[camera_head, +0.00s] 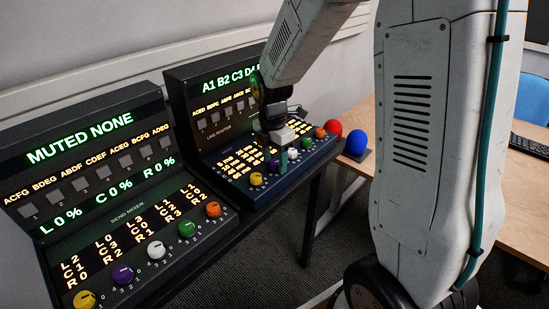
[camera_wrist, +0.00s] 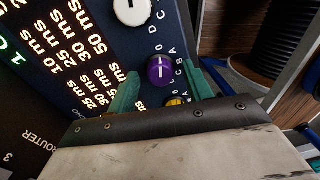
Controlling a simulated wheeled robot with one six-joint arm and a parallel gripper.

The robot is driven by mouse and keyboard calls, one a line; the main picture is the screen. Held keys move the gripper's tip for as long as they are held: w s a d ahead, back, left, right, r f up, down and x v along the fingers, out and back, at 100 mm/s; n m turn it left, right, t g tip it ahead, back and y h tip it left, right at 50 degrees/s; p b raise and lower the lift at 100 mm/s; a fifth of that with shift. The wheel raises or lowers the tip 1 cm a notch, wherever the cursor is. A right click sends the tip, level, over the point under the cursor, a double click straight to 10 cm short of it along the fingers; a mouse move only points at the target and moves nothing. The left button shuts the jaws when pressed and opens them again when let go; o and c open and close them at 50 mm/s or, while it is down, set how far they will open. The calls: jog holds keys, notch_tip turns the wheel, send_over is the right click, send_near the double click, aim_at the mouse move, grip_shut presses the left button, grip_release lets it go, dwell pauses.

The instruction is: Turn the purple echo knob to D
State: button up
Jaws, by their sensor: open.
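The purple knob (camera_wrist: 160,70) sits on the dark blue front panel of the rear console. It has a white pointer line that runs roughly up and down in the wrist view, with the letters D, C, B, A printed close by. I cannot tell which letter it points to. My gripper (camera_wrist: 163,78) is open, with one teal finger on each side of the purple knob. I cannot tell whether either finger touches it. In the head view my gripper (camera_head: 282,158) is over the knob row, and the purple knob (camera_head: 274,165) is partly hidden beside it.
A yellow knob (camera_head: 257,179) and a white knob (camera_head: 291,155) flank the purple one closely. Green (camera_head: 307,144) and orange (camera_head: 320,133) knobs follow. A red ball (camera_head: 333,129) and blue ball (camera_head: 356,143) stand to the right. The send mixer console (camera_head: 120,220) is at left.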

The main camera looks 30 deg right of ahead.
jog(key=c, duration=1)
jog(key=shift+o, duration=0.2)
